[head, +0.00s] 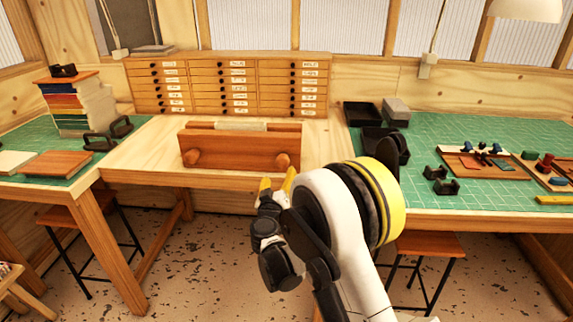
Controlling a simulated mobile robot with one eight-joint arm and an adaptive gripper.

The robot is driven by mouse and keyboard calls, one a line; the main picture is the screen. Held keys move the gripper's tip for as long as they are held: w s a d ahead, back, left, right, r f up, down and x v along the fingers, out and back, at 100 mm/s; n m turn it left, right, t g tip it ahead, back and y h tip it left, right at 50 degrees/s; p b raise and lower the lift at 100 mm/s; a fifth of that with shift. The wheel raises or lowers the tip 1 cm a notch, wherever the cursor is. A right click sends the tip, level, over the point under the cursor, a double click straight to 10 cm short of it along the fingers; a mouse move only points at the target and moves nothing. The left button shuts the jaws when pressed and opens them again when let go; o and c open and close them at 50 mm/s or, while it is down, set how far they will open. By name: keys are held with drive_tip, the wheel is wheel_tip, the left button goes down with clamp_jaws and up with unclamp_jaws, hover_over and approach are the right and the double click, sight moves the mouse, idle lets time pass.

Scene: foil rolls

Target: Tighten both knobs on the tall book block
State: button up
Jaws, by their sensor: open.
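A pale book block (240,126) shows clamped or resting between the boards at the top; I cannot tell how tightly. My gripper (277,183) has yellow fingertips, is open and seems empty. In the picture it is just below the right knob, in front of the table's front edge, and apart from the knob.
A stack of books (82,107) stands on the left green mat. A drawer cabinet (230,82) is behind the press. Black trays (362,114) and small tools (485,160) lie on the right mat. The table around the press is clear.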

sight(282, 164)
drive_tip(key=w, duration=0.3)
drive_tip(key=w+b, duration=0.1)
drive_tip(key=w, duration=0.2)
drive_tip(key=w+b, duration=0.1)
drive_tip(key=w, duration=0.2)
drive_tip(key=shift+d, duration=0.25)
drive_tip(key=c, duration=1.2)
